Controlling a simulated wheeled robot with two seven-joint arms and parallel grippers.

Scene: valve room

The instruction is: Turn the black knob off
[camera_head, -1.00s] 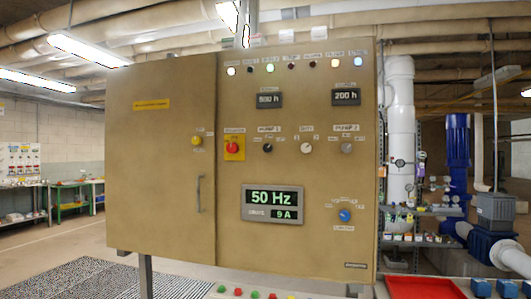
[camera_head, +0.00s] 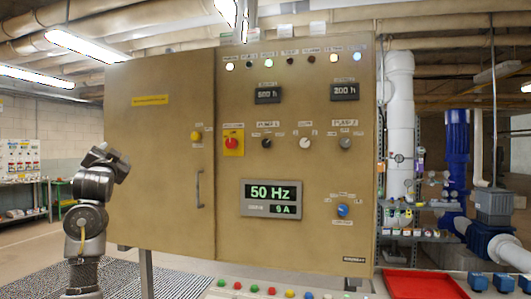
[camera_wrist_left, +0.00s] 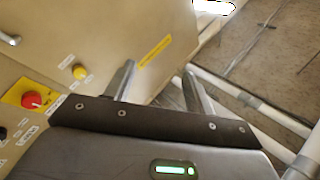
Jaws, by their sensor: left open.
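The black knob (camera_head: 266,143) sits on the tan control cabinet (camera_head: 300,220), under the PUMP 1 label and right of the red emergency button (camera_head: 232,143). In the left wrist view a dark knob (camera_wrist_left: 3,133) shows at the left edge, partly cut off, beside the red button (camera_wrist_left: 32,100). My left arm stands in front of the cabinet's left door in the head view; its fingers are hard to make out there. In the left wrist view my left gripper (camera_wrist_left: 160,88) is open and empty, its two fingers apart, well away from the knob. My right gripper is not in view.
A white knob (camera_head: 305,143), a grey knob (camera_head: 345,142) and a blue knob (camera_head: 342,210) share the panel. A yellow button (camera_head: 195,136) and door handle (camera_head: 199,188) are on the left. A red tray (camera_head: 424,284) lies at lower right.

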